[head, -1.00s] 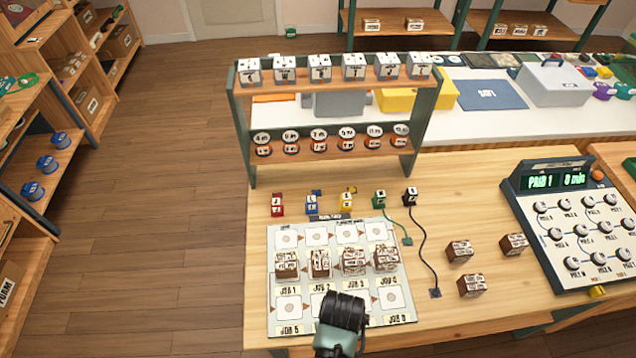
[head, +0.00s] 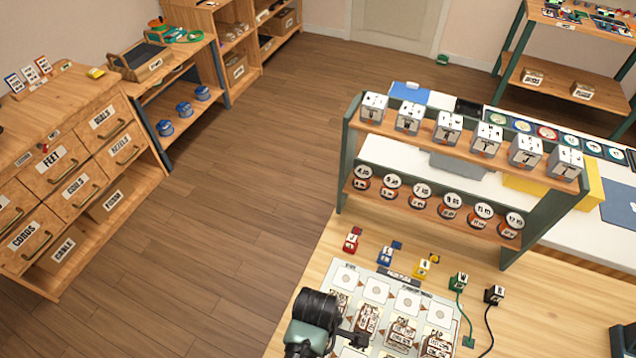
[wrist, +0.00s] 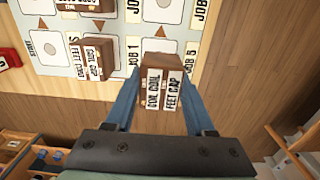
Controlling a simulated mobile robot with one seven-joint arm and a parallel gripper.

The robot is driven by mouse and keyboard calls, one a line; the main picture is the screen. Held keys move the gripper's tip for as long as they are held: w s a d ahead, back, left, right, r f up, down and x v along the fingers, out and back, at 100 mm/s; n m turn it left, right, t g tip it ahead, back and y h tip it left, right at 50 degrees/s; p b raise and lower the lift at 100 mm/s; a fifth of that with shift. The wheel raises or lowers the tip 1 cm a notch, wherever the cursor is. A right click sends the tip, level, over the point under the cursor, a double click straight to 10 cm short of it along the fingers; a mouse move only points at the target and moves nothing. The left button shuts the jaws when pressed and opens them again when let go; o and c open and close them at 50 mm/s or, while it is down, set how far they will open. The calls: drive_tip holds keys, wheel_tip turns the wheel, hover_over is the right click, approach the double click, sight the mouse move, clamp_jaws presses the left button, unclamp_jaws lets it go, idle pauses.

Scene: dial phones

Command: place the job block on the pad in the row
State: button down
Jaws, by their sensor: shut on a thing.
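My gripper (wrist: 158,100) is shut on a brown job block (wrist: 160,88) with white labels reading roughly "COIL GOAL" and "FEET CAP". In the wrist view the held block covers most of the pad beside the "JOB 5" label; I cannot tell its height above the board. The pale board (wrist: 218,15) carries rows of white pads with round marks. A similar block (wrist: 97,55) stands on it by "JOB 1". In the head view several blocks, one of them here (head: 402,332), stand in a row on the board (head: 345,279). My gripper (head: 358,338) is at its near left; the held block is not clear there.
A rack of white cubes (head: 449,128) and round discs (head: 451,200) stands behind the board. Small coloured blocks, such as a red one (head: 352,240), and corded plugs (head: 458,283) lie between. Drawers (head: 60,165) stand across the wooden floor (head: 215,220), which is clear.

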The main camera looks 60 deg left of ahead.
drive_tip(key=shift+f, duration=2.4)
drive_tip(key=shift+f, duration=0.2)
drive_tip(key=shift+c, duration=1.3)
unclamp_jaws()
drive_tip(key=shift+r, duration=0.2)
